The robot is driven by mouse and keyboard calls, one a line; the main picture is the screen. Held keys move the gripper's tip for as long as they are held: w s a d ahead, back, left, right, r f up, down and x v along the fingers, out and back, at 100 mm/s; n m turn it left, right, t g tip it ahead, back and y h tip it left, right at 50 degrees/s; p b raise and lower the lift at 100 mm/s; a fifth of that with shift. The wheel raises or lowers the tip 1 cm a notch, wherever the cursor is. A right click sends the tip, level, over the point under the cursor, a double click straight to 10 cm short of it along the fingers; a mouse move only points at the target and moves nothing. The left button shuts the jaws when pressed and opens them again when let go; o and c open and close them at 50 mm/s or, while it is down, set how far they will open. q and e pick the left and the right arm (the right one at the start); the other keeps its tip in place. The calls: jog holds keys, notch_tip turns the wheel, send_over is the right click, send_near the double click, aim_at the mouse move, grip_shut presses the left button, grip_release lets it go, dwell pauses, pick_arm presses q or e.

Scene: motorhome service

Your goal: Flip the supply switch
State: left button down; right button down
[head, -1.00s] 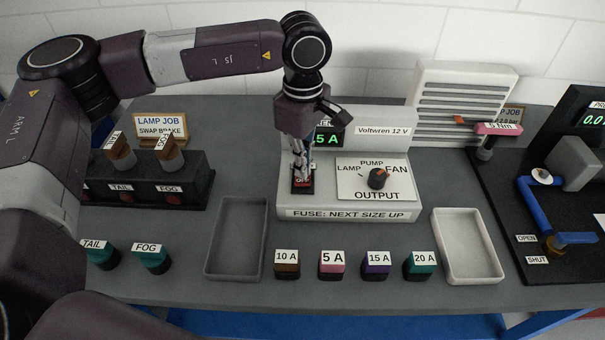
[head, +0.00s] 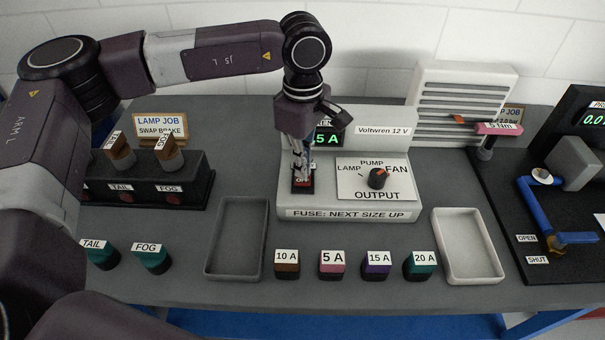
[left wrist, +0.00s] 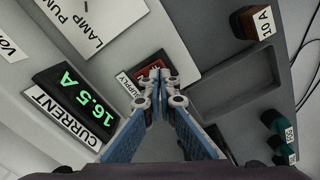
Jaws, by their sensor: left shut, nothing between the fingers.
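The supply switch (head: 302,183) is a small red rocker in a dark frame at the left of the white Voltwren 12 V unit (head: 345,206). Lettering that looks like OFF shows on its near part. My left gripper (head: 301,174) is shut and empty, pointing down at the switch and covering its far part. In the left wrist view the shut fingertips (left wrist: 159,76) are over the red switch (left wrist: 148,70), beside the SUPPLY label (left wrist: 130,88). I cannot tell whether they touch it. The current display (left wrist: 72,104) reads 16.5 A. My right gripper is not in view.
A selector knob (head: 377,179) is right of the switch. A grey tray (head: 211,267), several labelled fuses including 5 A (head: 332,265), and a white tray (head: 495,272) are in front. The lamp box (head: 150,192) stands left, a blue valve pipe (head: 535,213) right.

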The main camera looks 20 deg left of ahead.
aim_at(303, 181)
pick_arm(q)
jog(key=shift+f+b, duration=1)
jog(key=shift+f, duration=0.2)
dwell(0.3)
jog(key=shift+r, duration=0.1)
jog(key=shift+r+p, duration=0.5)
jog(key=shift+r, duration=0.25)
jog(key=shift+r+p, duration=1.2)
jog(key=shift+r, duration=1.5)
